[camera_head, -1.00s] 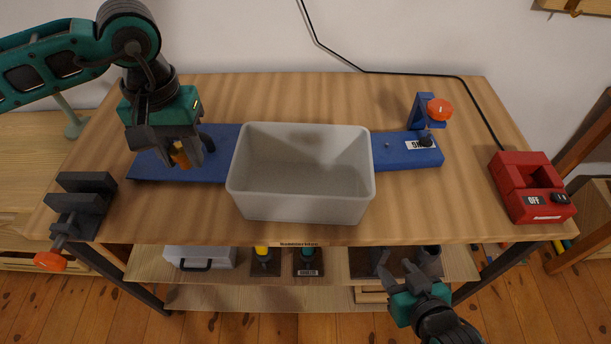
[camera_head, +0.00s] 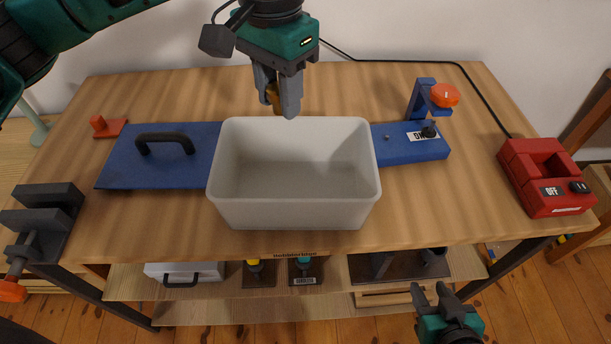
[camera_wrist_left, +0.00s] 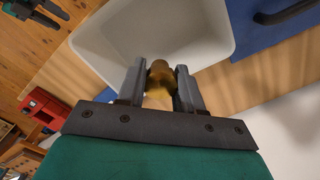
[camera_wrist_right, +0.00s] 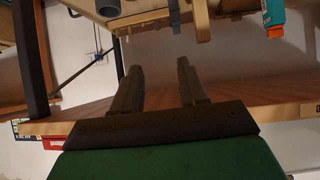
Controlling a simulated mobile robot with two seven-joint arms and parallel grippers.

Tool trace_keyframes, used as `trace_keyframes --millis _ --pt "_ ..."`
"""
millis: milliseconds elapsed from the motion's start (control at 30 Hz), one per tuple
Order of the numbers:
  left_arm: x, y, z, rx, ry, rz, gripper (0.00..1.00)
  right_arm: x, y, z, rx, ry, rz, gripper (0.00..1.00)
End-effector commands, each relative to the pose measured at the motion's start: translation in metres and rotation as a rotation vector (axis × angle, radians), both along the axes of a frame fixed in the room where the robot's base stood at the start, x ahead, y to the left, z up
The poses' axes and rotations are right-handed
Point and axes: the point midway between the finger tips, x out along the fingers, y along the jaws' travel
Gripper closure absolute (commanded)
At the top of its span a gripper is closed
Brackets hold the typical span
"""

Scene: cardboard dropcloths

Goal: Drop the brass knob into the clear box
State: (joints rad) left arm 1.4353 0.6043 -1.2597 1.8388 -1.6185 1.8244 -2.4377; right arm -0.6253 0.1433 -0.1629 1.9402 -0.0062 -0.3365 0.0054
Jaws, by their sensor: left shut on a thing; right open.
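The brass knob (camera_head: 274,97) is held between the fingers of my left gripper (camera_head: 279,100). In the left wrist view the knob (camera_wrist_left: 160,78) shows between the two fingertips, in front of the box. The box (camera_head: 294,219) stands empty at the middle of the bench and looks pale grey and opaque rather than clear. In the head view my left gripper appears above the box's back rim; its exact height is hard to tell. My right gripper (camera_head: 431,297) is open and empty, low in front of the bench's lower shelf; it also shows in the right wrist view (camera_wrist_right: 159,78).
A blue board (camera_head: 120,160) with a black handle lies behind and beside the box. An orange-topped blue clamp (camera_head: 422,100) and a red switch block (camera_head: 540,185) stand at the right. A dark vise (camera_head: 42,225) is at the left edge. The bench front right is clear.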

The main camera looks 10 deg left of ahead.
Motion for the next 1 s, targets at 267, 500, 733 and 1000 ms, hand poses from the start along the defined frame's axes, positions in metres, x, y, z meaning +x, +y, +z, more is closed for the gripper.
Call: trace_keyframes --millis 267,500,733,1000 --pt "-0.001 0.000 -0.029 0.001 0.003 0.001 0.87 0.000 0.001 -0.013 0.003 0.009 0.001 0.57" --pt "-0.001 0.000 -0.054 0.001 0.002 0.002 0.87 0.003 0.010 -0.013 0.018 0.000 0.013 0.57" --pt "0.000 0.000 -0.057 0.000 0.000 0.002 0.87 0.006 0.011 -0.010 0.020 -0.002 0.015 0.57" --pt "0.000 0.000 -0.057 0.000 0.000 0.002 0.48 0.006 0.009 -0.010 0.017 -0.002 0.015 0.57"
